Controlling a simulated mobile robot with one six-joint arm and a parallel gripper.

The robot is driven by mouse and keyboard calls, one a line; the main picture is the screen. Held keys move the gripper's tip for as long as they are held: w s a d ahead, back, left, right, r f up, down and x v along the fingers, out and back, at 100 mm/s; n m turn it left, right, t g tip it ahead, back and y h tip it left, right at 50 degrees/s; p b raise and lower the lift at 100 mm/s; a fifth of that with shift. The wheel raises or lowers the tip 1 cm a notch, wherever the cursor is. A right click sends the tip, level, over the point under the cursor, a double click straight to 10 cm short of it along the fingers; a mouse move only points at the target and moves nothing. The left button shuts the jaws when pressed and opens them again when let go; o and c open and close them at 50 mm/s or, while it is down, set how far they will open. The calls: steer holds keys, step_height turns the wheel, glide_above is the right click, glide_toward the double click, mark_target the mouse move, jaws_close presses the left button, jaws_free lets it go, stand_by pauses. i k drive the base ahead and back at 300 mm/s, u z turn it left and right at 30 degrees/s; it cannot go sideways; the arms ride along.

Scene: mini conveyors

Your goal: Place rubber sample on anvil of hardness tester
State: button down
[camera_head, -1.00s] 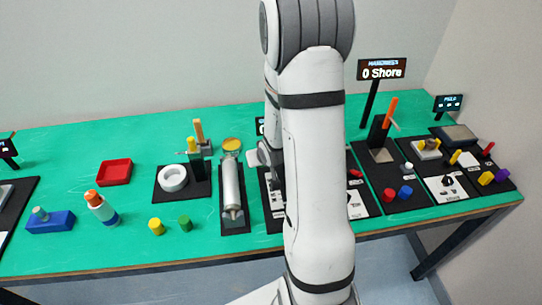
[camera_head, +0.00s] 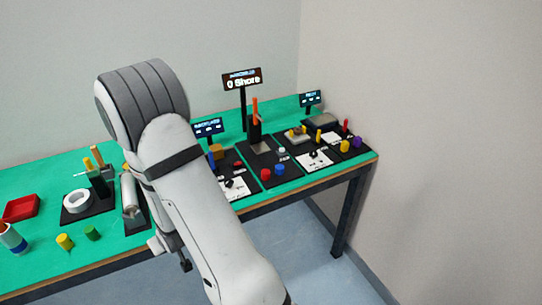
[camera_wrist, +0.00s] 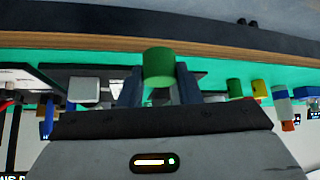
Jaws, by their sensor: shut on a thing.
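In the wrist view my gripper (camera_wrist: 158,88) is shut on a green cylinder (camera_wrist: 158,66), which looks like the rubber sample. The hardness tester (camera_head: 254,128) stands on a black mat toward the right of the table in the head view. It has a dark upright body with an orange lever, and a sign above reads 0 Shore. Its grey anvil plate (camera_head: 261,147) looks bare. In the head view my arm covers the left middle of the table, and the held cylinder is not visible there.
Yellow (camera_head: 65,242) and green (camera_head: 93,233) cylinders stand at the left front. The floor before the table is free.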

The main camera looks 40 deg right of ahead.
mark_target(261, 148)
steer(key=u, duration=0.35)
steer(key=k, duration=1.2)
steer(key=z, duration=1.35)
steer(key=i, duration=2.05)
steer(key=z, duration=0.15)
